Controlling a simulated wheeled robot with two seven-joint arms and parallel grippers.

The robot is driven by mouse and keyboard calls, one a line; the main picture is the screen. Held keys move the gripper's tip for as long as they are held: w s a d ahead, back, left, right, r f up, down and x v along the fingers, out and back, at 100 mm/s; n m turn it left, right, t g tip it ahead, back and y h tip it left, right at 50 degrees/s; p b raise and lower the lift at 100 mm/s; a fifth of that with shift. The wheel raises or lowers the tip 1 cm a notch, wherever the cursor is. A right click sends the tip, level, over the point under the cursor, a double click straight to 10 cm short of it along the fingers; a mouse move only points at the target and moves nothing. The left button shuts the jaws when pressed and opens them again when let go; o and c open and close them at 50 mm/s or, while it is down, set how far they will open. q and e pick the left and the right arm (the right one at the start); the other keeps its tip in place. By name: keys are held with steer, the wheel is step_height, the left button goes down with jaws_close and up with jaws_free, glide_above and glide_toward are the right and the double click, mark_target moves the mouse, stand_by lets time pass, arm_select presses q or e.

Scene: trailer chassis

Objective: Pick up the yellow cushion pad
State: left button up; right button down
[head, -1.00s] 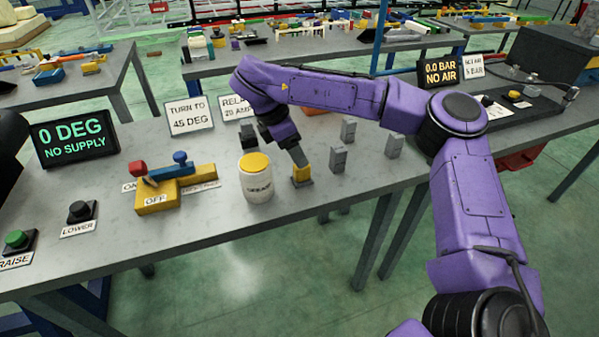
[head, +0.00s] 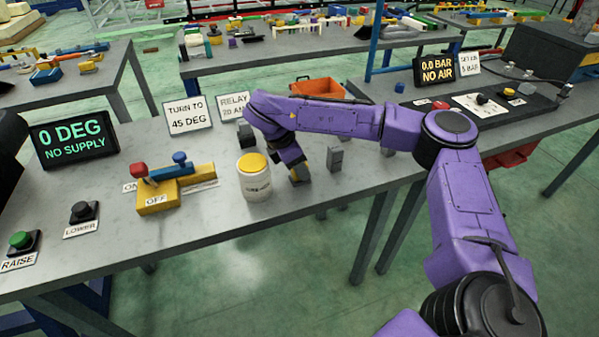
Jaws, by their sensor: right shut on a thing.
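My right gripper (head: 298,174) is low over the grey table (head: 100,200), just right of a white jar with a yellow lid (head: 255,178). It is shut on a small yellow block, which I take for the yellow cushion pad (head: 293,178). Only a sliver of the pad shows, as the purple wrist and dark fingers hide most of it. I cannot tell whether it touches the table. My left gripper is not in view.
A small grey block (head: 334,159) stands close right of my right gripper. A yellow valve with red and blue handles (head: 172,187) lies left of the jar. Signs line the back edge. The front strip is clear.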

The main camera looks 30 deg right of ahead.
steer(key=shift+r, duration=0.25)
step_height(320, 180, up, 2)
steer(key=shift+r+b, duration=0.1)
steer(key=shift+b, duration=0.65)
steer(key=s+a+r+b, duration=0.2)
steer(key=s+a+r, duration=0.1)
steer(key=a+r, duration=0.2)
steer(key=s+a+r+b, duration=0.1)
steer(key=s+a+r, duration=0.2)
steer(key=a+r, duration=0.2)
steer(key=a, duration=0.2)
steer(key=shift+s+a+r+b, duration=0.15)
steer(key=shift+s+a+b, duration=0.1)
steer(key=shift+a+b, duration=0.1)
steer(key=c, duration=1.7)
jaws_free()
steer(key=shift+d, duration=0.1)
